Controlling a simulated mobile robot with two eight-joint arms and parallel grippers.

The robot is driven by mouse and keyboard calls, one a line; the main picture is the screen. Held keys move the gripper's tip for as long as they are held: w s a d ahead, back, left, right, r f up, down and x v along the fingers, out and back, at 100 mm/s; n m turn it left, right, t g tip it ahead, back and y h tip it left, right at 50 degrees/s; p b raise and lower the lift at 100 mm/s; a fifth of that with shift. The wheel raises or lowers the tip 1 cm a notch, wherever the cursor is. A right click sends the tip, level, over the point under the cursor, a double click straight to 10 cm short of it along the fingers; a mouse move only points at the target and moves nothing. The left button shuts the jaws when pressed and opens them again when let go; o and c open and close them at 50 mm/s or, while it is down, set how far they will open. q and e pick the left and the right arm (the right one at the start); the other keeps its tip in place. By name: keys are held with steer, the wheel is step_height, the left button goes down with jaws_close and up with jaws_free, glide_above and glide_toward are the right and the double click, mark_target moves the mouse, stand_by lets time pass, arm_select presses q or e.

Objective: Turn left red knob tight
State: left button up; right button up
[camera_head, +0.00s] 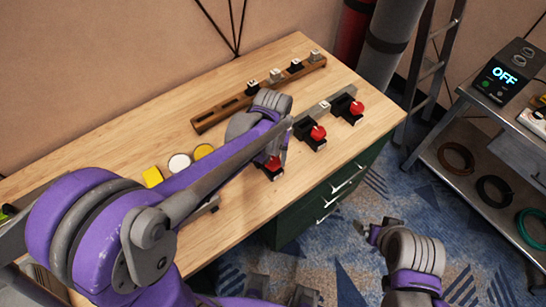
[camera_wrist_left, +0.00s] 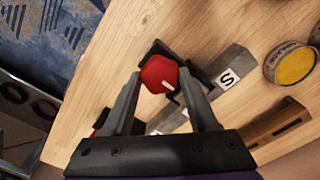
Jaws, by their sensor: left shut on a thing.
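Three red knobs on black mounts stand in a row on the wooden table. The left red knob (camera_head: 273,163) shows partly below my left gripper (camera_head: 278,149); the gripper and arm hide the rest. In the left wrist view the left red knob (camera_wrist_left: 159,74) sits between the two fingers of my left gripper (camera_wrist_left: 163,88), which is shut on it. The middle red knob (camera_head: 318,132) and the right red knob (camera_head: 357,107) are apart from the gripper. My right gripper (camera_head: 376,229) is over the carpet, away from the table; its jaw gap is unclear.
A wooden rack (camera_head: 214,114) with small switches lies behind the knobs. Yellow and white round buttons (camera_head: 179,162) are left of my arm. A metal cart (camera_head: 470,170) with a display reading OFF (camera_head: 503,74) stands at the right. The table's front right is bare.

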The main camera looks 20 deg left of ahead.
mark_target(273, 161)
arm_select(q)
steer(key=shift+m, duration=0.3)
steer(key=m+b, duration=0.1)
steer(key=m, duration=0.2)
steer(key=shift+m, duration=0.3)
steer(key=m, duration=0.5)
steer(key=shift+m+b, duration=0.3)
steer(key=shift+b, duration=0.1)
steer(key=m, duration=0.5)
steer(key=shift+b, duration=0.35)
steer(key=shift+m, duration=2.4)
steer(key=o, duration=1.4)
step_height(273, 161, up, 11)
steer(key=shift+f, duration=0.1)
